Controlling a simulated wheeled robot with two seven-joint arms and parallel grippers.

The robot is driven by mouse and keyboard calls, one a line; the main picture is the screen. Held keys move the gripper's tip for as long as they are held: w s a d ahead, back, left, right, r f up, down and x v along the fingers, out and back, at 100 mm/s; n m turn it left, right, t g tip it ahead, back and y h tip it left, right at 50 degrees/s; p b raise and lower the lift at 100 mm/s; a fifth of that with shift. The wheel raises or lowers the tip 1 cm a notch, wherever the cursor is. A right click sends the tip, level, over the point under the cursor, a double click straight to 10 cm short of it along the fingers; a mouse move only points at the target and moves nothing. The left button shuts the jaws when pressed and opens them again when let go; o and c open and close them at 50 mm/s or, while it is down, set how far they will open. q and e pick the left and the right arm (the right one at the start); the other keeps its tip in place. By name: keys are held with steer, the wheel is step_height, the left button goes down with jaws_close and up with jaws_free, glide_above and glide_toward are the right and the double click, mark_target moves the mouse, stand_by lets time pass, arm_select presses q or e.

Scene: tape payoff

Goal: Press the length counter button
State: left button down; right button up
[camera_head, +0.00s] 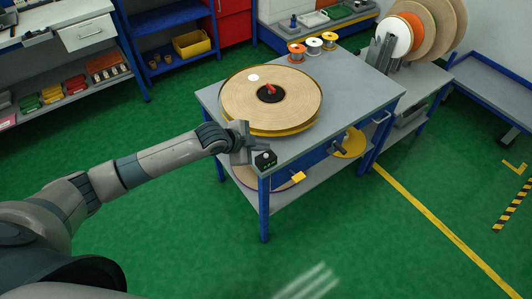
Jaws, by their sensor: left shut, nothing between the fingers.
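The length counter (265,161) is a small black box at the near corner of the grey table. A pale round spot that looks like its button (266,155) shows on it, with small green marks below. My left gripper (247,149) is shut and empty. It is at the table's near left edge, just left of the counter. I cannot tell whether it touches the counter. My right gripper is out of view.
A large tape reel (288,90) with a dark hub lies flat on the table (345,98), close behind the gripper. Several small spools, including an orange one (297,50), stand at the far edge. The table's right part is clear.

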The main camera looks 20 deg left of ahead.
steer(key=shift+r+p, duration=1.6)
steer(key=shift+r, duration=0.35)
